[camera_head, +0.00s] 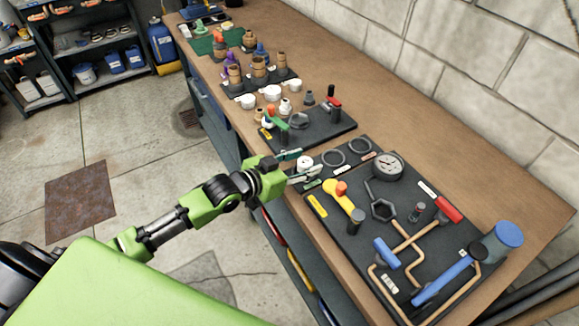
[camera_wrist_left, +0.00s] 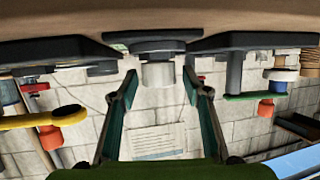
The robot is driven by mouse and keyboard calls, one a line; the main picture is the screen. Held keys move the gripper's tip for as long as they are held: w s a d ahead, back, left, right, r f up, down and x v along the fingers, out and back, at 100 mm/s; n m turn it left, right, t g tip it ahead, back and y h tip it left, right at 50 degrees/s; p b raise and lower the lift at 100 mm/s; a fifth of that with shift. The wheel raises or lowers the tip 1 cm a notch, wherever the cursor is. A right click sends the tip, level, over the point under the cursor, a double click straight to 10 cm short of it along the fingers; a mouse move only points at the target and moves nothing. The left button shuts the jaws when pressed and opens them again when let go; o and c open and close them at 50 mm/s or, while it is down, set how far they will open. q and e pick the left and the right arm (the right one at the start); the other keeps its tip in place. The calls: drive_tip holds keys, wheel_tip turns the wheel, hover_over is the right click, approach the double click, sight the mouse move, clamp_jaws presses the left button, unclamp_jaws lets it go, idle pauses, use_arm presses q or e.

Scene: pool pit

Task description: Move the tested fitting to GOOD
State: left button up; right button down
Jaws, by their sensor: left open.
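In the left wrist view, which looks upside down, the pale fitting (camera_wrist_left: 158,74) stands on a dark round base, between my fingers. My left gripper (camera_wrist_left: 160,105) is open, one finger on each side of the fitting, with gaps visible. It also shows in the head view (camera_head: 297,165), coming in from the left. Two dark rings, one nearer (camera_head: 333,158) and one farther (camera_head: 360,145), lie empty beside the fitting. Their small labels are too small to read. My right gripper is not in view.
On the large mat are a gauge (camera_head: 388,166), a yellow-handled valve (camera_head: 344,198), a red-handled tool (camera_head: 440,203) and copper pipes (camera_head: 405,237). A second mat (camera_head: 318,128) with a green-handled valve and a red-handled valve lies behind. The bench strip along the wall is clear.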

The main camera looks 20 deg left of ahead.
use_arm(q)
drive_tip(key=v, duration=1.1)
drive_tip(key=shift+s+b, duration=0.25)
drive_tip(key=shift+b, duration=0.2)
drive_tip(key=shift+a, duration=0.1)
